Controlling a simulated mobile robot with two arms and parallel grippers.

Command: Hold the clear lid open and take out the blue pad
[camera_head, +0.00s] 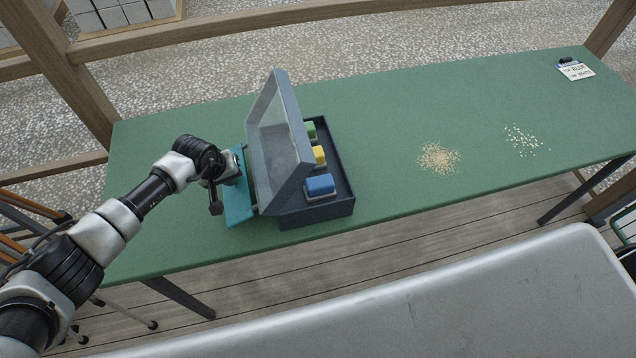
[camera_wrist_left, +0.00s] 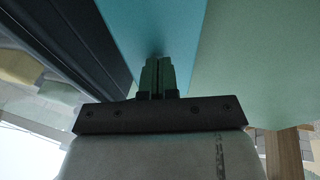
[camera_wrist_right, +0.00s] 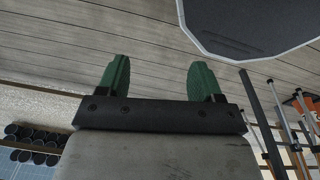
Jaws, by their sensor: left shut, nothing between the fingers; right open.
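The clear lid (camera_head: 276,150) with a grey frame stands raised on the dark box (camera_head: 318,212), tilted up at its left side. The blue pad (camera_head: 320,185) sits in the near end of the box, with a yellow pad (camera_head: 319,155) and a green pad (camera_head: 311,130) behind it. My left gripper (camera_head: 240,163) is just left of the lid, over a teal panel (camera_head: 238,205). In the left wrist view its fingers (camera_wrist_left: 158,76) are together and empty, against the teal surface; contact is unclear. My right gripper (camera_wrist_right: 157,78) is open and empty, seen only in its wrist view.
The green table (camera_head: 400,110) is mostly clear right of the box, with two patches of scattered grains (camera_head: 438,157) and a lettered card (camera_head: 575,70) at the far right. A grey surface (camera_head: 400,300) lies in front. The right wrist view shows floorboards.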

